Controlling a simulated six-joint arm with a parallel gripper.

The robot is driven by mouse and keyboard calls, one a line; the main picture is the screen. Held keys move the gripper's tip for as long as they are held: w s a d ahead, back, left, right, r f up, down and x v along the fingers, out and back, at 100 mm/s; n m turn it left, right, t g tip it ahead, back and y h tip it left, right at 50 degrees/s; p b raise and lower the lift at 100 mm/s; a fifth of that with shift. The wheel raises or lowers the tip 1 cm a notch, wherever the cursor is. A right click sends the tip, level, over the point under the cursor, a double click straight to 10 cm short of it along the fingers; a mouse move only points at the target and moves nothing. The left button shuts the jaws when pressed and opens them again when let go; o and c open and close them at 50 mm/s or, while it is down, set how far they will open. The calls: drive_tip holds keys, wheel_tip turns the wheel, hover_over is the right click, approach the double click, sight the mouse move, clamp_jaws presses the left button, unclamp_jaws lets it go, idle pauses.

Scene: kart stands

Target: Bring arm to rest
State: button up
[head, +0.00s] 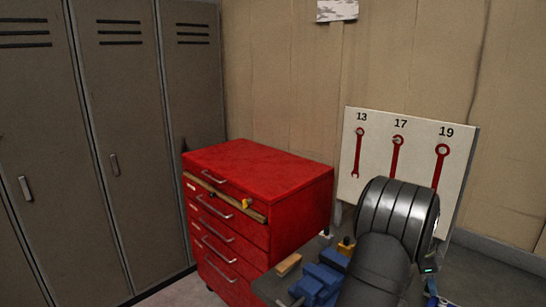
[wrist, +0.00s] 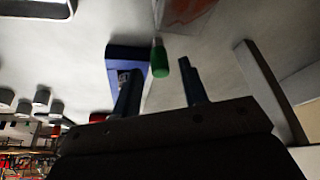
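In the wrist view, my gripper (wrist: 161,72) shows as two dark fingers standing well apart. It is open, and I see nothing held between the fingers. A small green-ended item (wrist: 160,58) appears between the fingertips, seemingly beyond them. A blue item with a label (wrist: 125,54) is partly behind the left finger. In the head view, my large grey arm joint (head: 398,212) stands raised at the right, in front of the tool board. My fingers cannot be made out there.
A white board (head: 352,120) carries red wrench shapes marked 13, 17 and 19. A red drawer cabinet (head: 260,168) stands left of my arm. A blue vise (head: 322,279) and a wooden block (head: 288,265) are low beside my arm. Grey lockers (head: 115,110) line the left.

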drive_tip(key=shift+w+a, duration=0.2)
idle(0.3)
